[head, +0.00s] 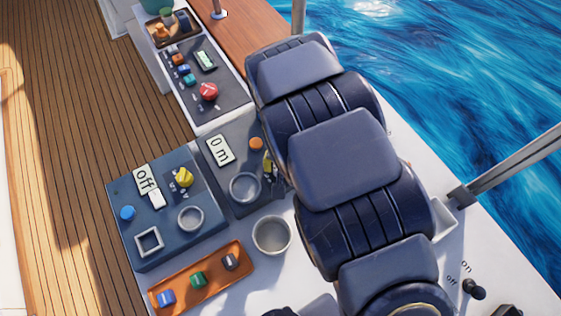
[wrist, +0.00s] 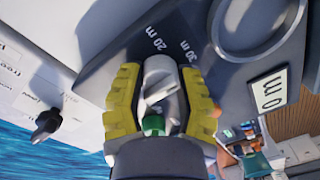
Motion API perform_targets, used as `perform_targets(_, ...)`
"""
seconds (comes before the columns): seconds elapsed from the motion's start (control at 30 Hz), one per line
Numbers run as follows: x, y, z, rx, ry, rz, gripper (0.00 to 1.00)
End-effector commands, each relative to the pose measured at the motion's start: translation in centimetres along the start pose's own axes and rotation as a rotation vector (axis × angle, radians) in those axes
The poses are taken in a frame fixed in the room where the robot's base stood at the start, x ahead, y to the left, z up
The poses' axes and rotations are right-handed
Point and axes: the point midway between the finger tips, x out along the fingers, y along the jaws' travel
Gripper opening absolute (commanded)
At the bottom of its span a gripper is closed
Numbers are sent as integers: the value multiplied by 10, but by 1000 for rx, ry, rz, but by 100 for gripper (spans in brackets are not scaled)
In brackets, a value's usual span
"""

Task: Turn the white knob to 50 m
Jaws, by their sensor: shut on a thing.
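The white knob (wrist: 161,82) sits between my gripper's yellow finger pads in the wrist view. My gripper (wrist: 163,92) is shut on it. The labels "20 m" and "30 m" are printed beside the knob; any other scale marks are hidden. The knob's panel display (wrist: 269,92) reads "0 m"; it also shows in the head view (head: 220,149). In the head view my arm covers the knob, and only a bit of my yellow gripper (head: 268,166) shows at the panel's right side.
A blue panel (head: 133,226) with a yellow knob (head: 184,177) lies left. A round cup (head: 271,235) and an orange tray (head: 218,265) stand in front.

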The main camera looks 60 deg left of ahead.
Motion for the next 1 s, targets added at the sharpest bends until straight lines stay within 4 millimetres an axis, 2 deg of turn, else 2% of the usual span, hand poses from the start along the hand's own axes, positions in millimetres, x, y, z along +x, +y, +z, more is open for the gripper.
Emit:
perform_targets(0.7, 2, 1, 2, 671, 28, 6, 2)
perform_targets(1.0, 2, 0, 2, 879, 37, 7, 2)
